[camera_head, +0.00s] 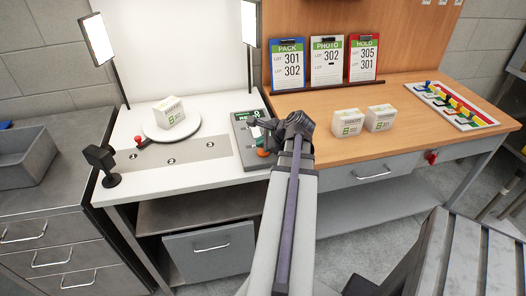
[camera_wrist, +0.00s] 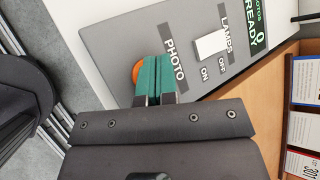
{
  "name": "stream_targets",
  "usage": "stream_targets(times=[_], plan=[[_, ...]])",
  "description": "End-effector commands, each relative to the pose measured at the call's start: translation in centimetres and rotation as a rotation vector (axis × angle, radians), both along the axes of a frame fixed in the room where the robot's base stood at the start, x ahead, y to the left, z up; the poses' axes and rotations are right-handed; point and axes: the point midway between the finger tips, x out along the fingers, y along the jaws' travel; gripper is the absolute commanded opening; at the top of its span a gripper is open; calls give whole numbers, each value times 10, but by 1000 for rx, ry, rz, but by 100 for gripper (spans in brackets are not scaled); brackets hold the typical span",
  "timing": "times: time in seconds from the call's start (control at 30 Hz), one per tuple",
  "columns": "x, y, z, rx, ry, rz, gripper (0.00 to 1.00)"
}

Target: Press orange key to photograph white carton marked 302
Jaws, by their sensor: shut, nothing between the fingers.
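The orange key (camera_wrist: 137,72) shows in the wrist view beside the word PHOTO on a grey control panel (camera_wrist: 110,38), partly hidden by my fingertips. It also shows as a small orange spot in the head view (camera_head: 262,153). My gripper (camera_wrist: 153,78) is shut and empty, its green fingertips together over or right at the key. I cannot tell whether they touch it.
The panel also has a white lamp switch (camera_wrist: 211,43) and a display reading 0 and READY (camera_wrist: 258,36). Two similar cartons, left (camera_head: 347,122) and right (camera_head: 380,119), stand on the wooden bench. A small black camera (camera_head: 101,160) faces the turntable. Two lamp panels stand behind.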

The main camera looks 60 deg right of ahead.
Motion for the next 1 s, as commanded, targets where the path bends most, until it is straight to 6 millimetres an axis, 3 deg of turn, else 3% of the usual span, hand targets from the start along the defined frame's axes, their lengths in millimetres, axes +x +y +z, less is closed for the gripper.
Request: stream_targets(times=[1.0], plan=[[0, 0, -11, 0, 0, 0, 0]])
